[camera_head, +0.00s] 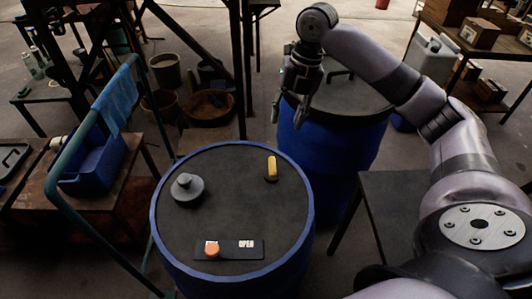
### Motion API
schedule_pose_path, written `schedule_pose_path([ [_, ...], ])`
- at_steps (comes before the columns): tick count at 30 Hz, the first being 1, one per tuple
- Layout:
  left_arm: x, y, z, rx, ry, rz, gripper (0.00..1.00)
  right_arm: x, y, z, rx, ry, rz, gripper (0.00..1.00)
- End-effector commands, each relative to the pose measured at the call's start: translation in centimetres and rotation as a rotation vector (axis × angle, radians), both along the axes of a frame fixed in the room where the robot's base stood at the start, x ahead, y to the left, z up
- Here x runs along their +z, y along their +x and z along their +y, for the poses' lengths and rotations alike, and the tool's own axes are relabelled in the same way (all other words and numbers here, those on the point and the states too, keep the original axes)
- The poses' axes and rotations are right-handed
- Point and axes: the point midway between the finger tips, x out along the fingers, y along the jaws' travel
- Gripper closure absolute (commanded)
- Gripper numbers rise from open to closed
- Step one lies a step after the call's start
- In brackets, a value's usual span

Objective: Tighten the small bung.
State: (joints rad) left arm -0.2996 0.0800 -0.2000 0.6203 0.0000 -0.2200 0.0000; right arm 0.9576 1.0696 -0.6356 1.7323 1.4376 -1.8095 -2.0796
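A blue-rimmed drum (235,206) with a dark top stands in front of me. A wide grey round bung with a knob (187,189) sits at the left of its top. A smaller fitting with an upright yellow grip (271,167) sits at the back right; it looks like the small bung, and its base is hard to make out. My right gripper (288,114) hangs above and beyond this yellow fitting, fingers pointing down, apart and empty. It touches nothing that I can see. My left gripper is out of view.
A black plate (232,256) marked OPEN, with an orange knob (212,250) at its left, lies on the near part of the drum top. A second blue drum (335,150) stands behind right. A green rail (92,130) with a blue cloth (115,98) runs along the left.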

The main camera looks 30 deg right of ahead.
Motion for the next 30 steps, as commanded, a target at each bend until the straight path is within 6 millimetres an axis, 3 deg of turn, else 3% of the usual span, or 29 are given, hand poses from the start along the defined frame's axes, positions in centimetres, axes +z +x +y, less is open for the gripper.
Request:
schedule_pose_path([
  [5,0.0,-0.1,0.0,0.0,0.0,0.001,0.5,-2.5,0.1,0.4,0.002,-0.002,0.007,0.62],
  [21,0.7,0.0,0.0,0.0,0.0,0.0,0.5,-13.6,1.2,2.4,0.001,0.0,0.004,0.62],
  [30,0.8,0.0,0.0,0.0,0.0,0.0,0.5,-16.6,1.5,2.8,0.001,0.0,0.001,0.62],
])
